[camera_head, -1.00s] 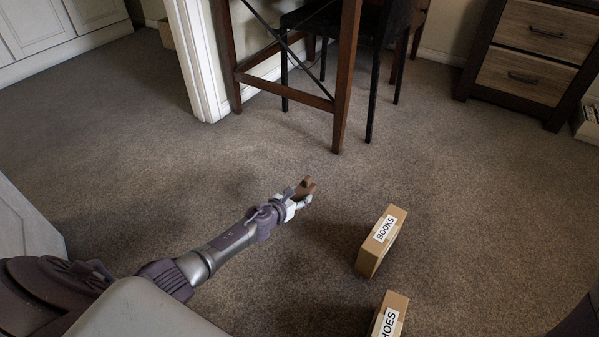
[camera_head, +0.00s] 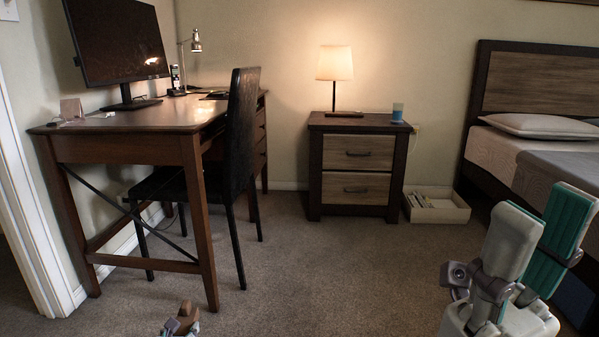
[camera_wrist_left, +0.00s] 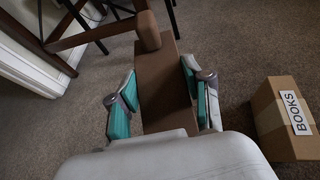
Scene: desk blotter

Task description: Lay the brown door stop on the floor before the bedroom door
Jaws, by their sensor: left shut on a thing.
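The brown door stop (camera_wrist_left: 163,85) is a long flat wedge with a rounded knob at its far end. My left gripper (camera_wrist_left: 163,92) is shut on it, one teal-padded finger on each side, and holds it above the carpet. In the head view the door stop (camera_head: 184,318) and my left gripper (camera_head: 178,328) show only at the bottom edge. My right gripper (camera_head: 543,225) is at the right, raised, with its two fingers apart and nothing between them. The white door frame (camera_head: 28,215) stands at the far left. The door itself is not clearly in view.
A desk (camera_head: 125,150) and black chair (camera_head: 240,135) stand right of the frame. A nightstand (camera_head: 357,165), a low white box (camera_head: 436,205) and a bed (camera_head: 570,160) are further back. A BOOKS carton (camera_wrist_left: 285,118) sits right of my left gripper. Carpet (camera_head: 330,280) is clear mid-view.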

